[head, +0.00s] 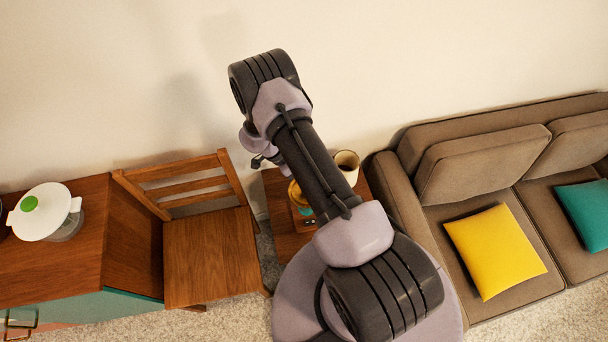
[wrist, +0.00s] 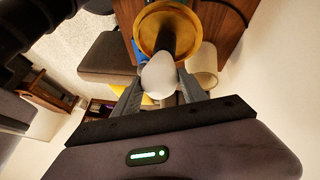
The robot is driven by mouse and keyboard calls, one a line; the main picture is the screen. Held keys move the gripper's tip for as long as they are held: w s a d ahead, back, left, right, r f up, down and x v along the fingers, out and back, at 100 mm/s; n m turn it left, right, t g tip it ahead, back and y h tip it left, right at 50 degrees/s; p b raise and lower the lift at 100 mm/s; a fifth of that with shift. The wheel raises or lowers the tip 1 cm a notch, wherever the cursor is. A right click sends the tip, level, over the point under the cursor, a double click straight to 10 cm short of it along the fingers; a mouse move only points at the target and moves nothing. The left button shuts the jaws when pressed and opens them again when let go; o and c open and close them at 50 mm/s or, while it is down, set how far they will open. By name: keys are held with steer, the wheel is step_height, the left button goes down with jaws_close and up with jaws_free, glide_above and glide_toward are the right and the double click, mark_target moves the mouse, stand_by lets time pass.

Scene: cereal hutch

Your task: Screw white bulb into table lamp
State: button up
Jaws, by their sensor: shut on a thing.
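The white bulb (wrist: 158,75) is between the two fingers of my gripper (wrist: 159,84) in the wrist view, and the gripper is shut on it. The table lamp's gold part (wrist: 150,28) lies just beyond the bulb, with a dark cylindrical socket (wrist: 182,32) at its middle. The bulb overlaps the near end of the socket in the picture. I cannot tell whether they touch or are threaded together. In the head view the lamp (head: 297,192) stands on a small wooden side table (head: 283,212), partly behind my arm. The bulb and fingertips are hidden there.
A cream cup-shaped vessel (head: 347,164) stands close to the lamp, on the sofa side. A wooden chair (head: 212,255) is left of the side table. A brown sofa (head: 440,200) with a yellow cushion (head: 494,250) is to the right. The wall is close behind.

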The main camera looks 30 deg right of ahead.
steer(key=o, duration=1.4)
steer(key=p+v, duration=0.5)
steer(key=v, duration=0.7)
steer(key=shift+r, duration=0.1)
